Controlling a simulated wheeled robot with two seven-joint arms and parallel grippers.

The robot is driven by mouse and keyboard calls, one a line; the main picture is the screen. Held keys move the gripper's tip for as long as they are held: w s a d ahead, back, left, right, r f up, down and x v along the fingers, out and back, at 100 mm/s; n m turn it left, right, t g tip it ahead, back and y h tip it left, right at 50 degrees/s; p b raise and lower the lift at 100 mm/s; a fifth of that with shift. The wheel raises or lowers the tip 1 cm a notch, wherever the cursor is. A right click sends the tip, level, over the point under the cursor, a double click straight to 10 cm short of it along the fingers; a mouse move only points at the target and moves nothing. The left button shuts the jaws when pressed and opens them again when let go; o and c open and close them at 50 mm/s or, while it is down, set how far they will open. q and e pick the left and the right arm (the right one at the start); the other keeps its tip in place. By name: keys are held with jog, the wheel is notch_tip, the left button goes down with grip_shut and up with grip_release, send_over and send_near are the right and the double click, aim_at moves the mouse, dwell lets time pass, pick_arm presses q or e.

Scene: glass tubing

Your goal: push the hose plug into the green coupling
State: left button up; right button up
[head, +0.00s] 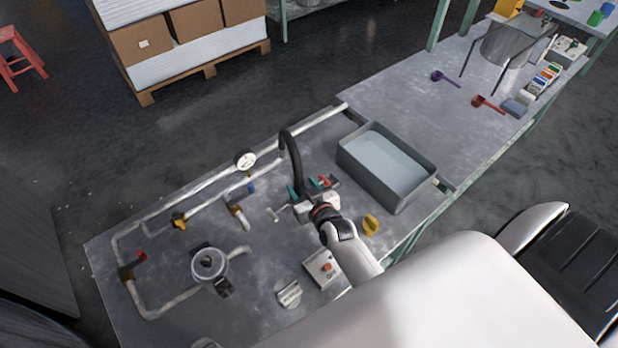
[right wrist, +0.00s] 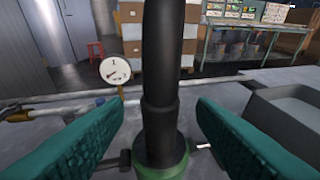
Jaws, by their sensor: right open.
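The black hose (head: 290,155) rises from between my right gripper's fingers and bends over at the top. In the right wrist view the hose (right wrist: 162,50) stands upright, and its thicker black plug end (right wrist: 160,125) meets the green coupling (right wrist: 165,172) at the bottom edge. I cannot tell how deep the plug sits. Metal levers stick out on both sides there. My right gripper (head: 303,189) is open, its teal fingers (right wrist: 158,142) on either side of the plug with gaps. The coupling is hidden by the gripper in the head view. My left gripper is not in view.
A grey bin (head: 345,153) stands right of the gripper. Pipework with a gauge (head: 245,160) runs along the bench's far side. A yellow knob (head: 371,224), a red-buttoned box (head: 322,268) and a round metal device (head: 209,263) are nearby. The bench beyond the bin has free room.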

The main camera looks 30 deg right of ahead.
jog(key=v, duration=1.1)
jog(key=shift+s+r, duration=0.2)
jog(key=shift+s, duration=0.05)
